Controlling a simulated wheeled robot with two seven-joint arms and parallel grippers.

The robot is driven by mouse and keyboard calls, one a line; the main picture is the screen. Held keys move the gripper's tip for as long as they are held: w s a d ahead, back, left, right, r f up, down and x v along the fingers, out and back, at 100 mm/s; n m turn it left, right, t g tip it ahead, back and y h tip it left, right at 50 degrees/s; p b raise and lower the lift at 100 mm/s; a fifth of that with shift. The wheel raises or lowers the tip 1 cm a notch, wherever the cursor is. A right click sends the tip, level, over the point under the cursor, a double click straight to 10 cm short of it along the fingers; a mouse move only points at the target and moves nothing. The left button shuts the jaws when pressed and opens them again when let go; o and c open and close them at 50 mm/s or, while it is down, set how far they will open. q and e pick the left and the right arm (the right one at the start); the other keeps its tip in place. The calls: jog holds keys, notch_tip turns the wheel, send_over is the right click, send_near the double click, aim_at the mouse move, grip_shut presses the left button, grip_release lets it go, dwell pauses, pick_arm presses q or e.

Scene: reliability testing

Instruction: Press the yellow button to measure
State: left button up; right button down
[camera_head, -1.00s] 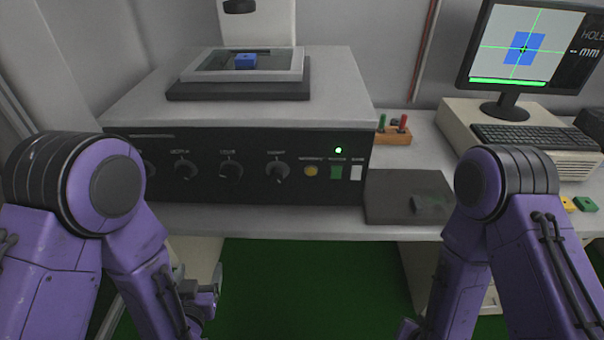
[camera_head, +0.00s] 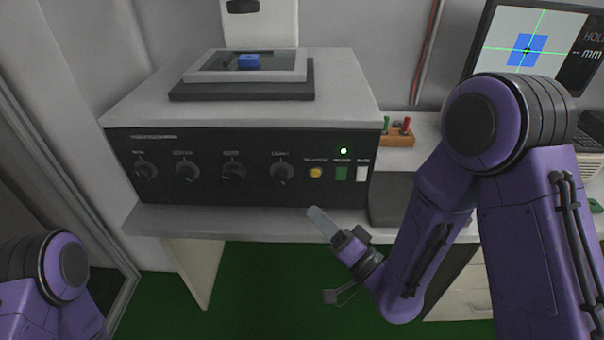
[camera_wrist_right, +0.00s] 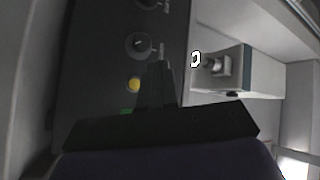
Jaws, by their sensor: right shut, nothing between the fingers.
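The yellow button (camera_head: 316,172) is a small round button on the black front panel (camera_head: 210,172) of the measuring machine, right of the knobs. It also shows in the right wrist view (camera_wrist_right: 133,85), left of my fingers. A green button (camera_head: 341,174) and a white button (camera_head: 362,174) sit to its right. My right gripper (camera_head: 318,218) is shut and empty, in front of and a little below the yellow button, apart from the panel. Its fingers also show in the right wrist view (camera_wrist_right: 158,80). My left gripper is out of view; only part of my left arm shows.
A blue block (camera_head: 247,62) lies on the machine's stage (camera_head: 215,76). A monitor (camera_head: 530,45) shows a blue square with green crosshairs. A wooden block with coloured pegs (camera_head: 398,138) stands on the table right of the machine. The green floor is clear below.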

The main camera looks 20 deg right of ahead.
aim_at(316, 173)
jog(key=shift+d, duration=0.2)
jog(key=shift+w, duration=0.1)
jog(key=w+d+p, duration=0.2)
jog(key=w+p, duration=0.2)
jog(key=w, duration=0.4)
jog(key=shift+w+d, duration=0.2)
dwell(1.9)
jog(key=shift+w+d, duration=0.1)
jog(key=shift+w, duration=0.25)
